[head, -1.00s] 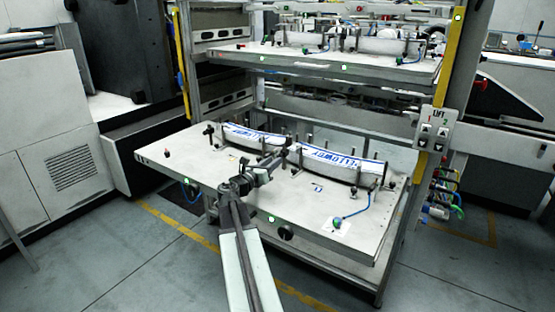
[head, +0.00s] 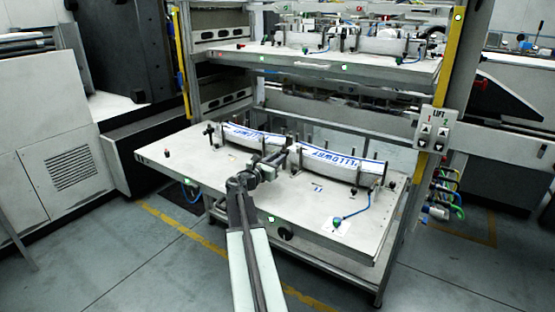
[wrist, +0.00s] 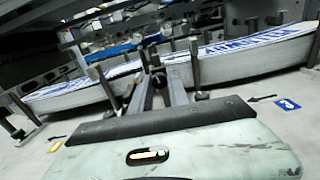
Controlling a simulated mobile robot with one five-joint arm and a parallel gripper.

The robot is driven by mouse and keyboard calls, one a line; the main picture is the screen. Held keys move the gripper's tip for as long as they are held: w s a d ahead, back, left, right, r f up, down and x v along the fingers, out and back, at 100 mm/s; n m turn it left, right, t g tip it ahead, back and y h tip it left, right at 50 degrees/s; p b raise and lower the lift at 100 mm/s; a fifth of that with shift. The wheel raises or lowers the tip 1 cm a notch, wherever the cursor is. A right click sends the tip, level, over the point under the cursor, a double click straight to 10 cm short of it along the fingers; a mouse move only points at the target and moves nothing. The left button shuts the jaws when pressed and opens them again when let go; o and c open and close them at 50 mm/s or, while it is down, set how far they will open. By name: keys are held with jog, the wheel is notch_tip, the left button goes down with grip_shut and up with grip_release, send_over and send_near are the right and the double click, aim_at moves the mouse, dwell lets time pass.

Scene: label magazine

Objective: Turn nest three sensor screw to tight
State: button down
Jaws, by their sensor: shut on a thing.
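My gripper (head: 284,156) reaches over the lower shelf to the front of the label stacks. In the wrist view its two fingers (wrist: 157,78) are closed on a small dark part, which appears to be the sensor screw, between the stacks. The fingers hide most of it, so its turn position cannot be told. The left label stack (head: 250,137) and the right label stack (head: 345,166) are curved white bundles with blue print, held by dark posts.
The lower shelf (head: 300,215) has bare room in front of the stacks. A green-tipped sensor with a blue cable (head: 337,222) lies at the right. The upper shelf (head: 330,66) bears more stacks. A lift button panel (head: 436,129) hangs on the right post.

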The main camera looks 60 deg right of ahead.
jog(key=c, duration=1.5)
grip_release()
jog(key=shift+c, duration=0.2)
jog(key=a, duration=0.8)
jog(key=shift+d, duration=0.1)
